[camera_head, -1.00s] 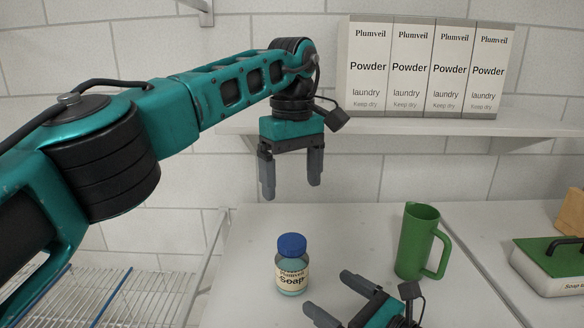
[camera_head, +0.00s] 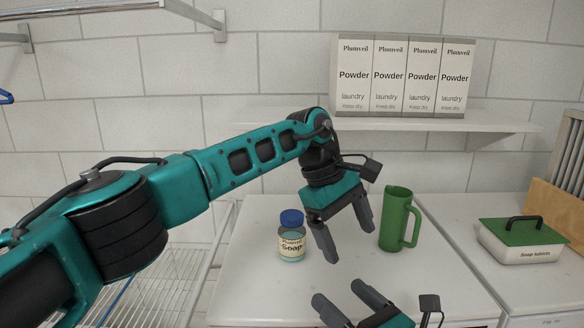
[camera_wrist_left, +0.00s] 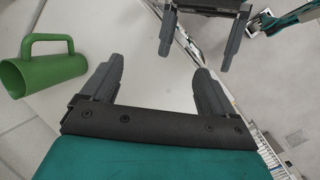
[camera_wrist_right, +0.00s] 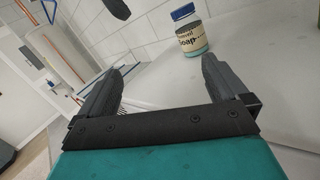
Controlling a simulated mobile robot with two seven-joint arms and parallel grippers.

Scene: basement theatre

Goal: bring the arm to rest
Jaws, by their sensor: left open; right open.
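My left gripper (camera_head: 345,232) is open and empty, pointing down above the white worktop in the head view. It hangs between a soap jar (camera_head: 291,243) with a blue lid and a green jug (camera_head: 394,222). My right gripper (camera_head: 345,302) is open and empty, low at the front of the head view. In the left wrist view, the open fingers of the left gripper (camera_wrist_left: 158,85) show with the jug (camera_wrist_left: 52,66) at left. In the right wrist view, the right gripper's fingers (camera_wrist_right: 162,80) are apart and the jar (camera_wrist_right: 189,36) stands beyond them.
Several white laundry powder boxes (camera_head: 402,76) stand on a wall shelf (camera_head: 500,131) behind the left arm. A soap tablets tub (camera_head: 522,241) with a green lid sits at right. A wire rack (camera_head: 150,290) is at lower left. The worktop (camera_head: 250,290) is clear at front left.

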